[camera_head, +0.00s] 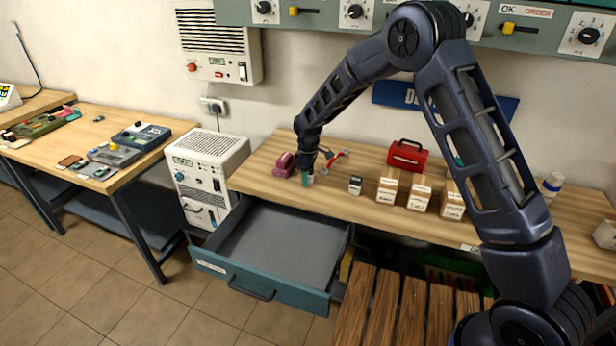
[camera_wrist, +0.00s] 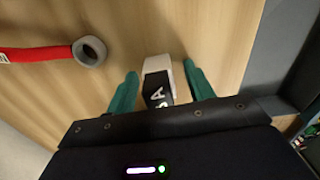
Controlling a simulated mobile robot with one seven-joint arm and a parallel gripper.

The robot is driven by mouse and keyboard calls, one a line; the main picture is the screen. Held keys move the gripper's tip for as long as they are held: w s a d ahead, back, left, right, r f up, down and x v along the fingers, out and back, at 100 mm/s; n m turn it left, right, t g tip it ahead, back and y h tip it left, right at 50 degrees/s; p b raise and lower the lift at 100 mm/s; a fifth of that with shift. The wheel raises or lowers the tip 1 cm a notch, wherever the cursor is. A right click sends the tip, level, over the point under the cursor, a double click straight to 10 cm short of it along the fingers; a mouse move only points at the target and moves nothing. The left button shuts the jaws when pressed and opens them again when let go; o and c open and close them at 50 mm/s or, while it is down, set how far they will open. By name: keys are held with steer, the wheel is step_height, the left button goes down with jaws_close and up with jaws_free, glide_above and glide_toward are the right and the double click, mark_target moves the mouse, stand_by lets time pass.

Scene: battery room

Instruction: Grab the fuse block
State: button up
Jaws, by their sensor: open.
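A small block (camera_wrist: 156,82), white with a black face bearing pale lettering, stands on the wooden bench; it looks like the fuse block. My gripper (camera_wrist: 160,70) is open, with one teal finger on each side of the block and a small gap visible on both sides. In the head view my gripper (camera_head: 307,177) is low over the front left of the bench, and its fingers hide most of the block. A similar small black-and-white block (camera_head: 355,185) stands apart to the right; I cannot tell what it is.
A pink object (camera_head: 284,165) sits just left of my gripper, and a red tool (camera_head: 334,158) with a grey ring lies behind. An open drawer (camera_head: 283,245) juts out below. Several small boxes (camera_head: 419,192) and a red toolbox (camera_head: 407,155) stand to the right.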

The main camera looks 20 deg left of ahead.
steer(key=shift+c, duration=0.2)
steer(key=c, duration=1.1)
